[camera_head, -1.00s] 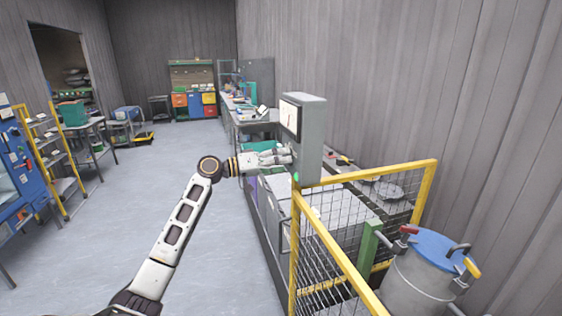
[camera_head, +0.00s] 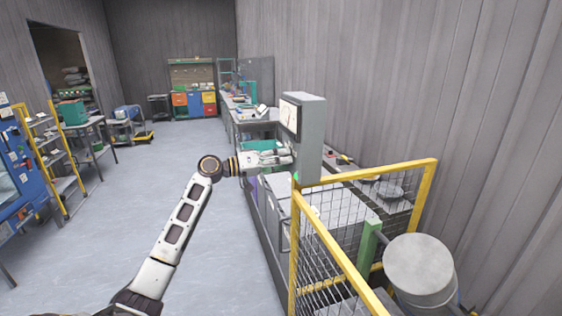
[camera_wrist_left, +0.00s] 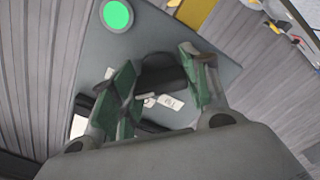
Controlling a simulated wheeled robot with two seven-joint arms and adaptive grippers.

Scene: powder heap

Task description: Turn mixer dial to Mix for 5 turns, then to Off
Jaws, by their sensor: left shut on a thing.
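The grey control box (camera_head: 310,150) stands behind the yellow-framed mesh fence, with a display on its upper part. My left gripper (camera_head: 287,158) is at the box's lower face. In the left wrist view, its green-padded fingers (camera_wrist_left: 160,88) are shut around the black dial (camera_wrist_left: 162,70). Small white labels (camera_wrist_left: 170,102) lie around the dial, too small to read. A round green lamp (camera_wrist_left: 116,15) shows on the panel, apart from the gripper. The mixer drum (camera_head: 418,268) at the lower right shows a plain grey end. My right gripper is not in view.
The yellow-framed mesh fence (camera_head: 330,240) encloses the mixer area in front of the box. Work benches (camera_head: 250,115) run along the wall behind it. A yellow ladder rack (camera_head: 50,160) stands at the left. The middle floor is clear.

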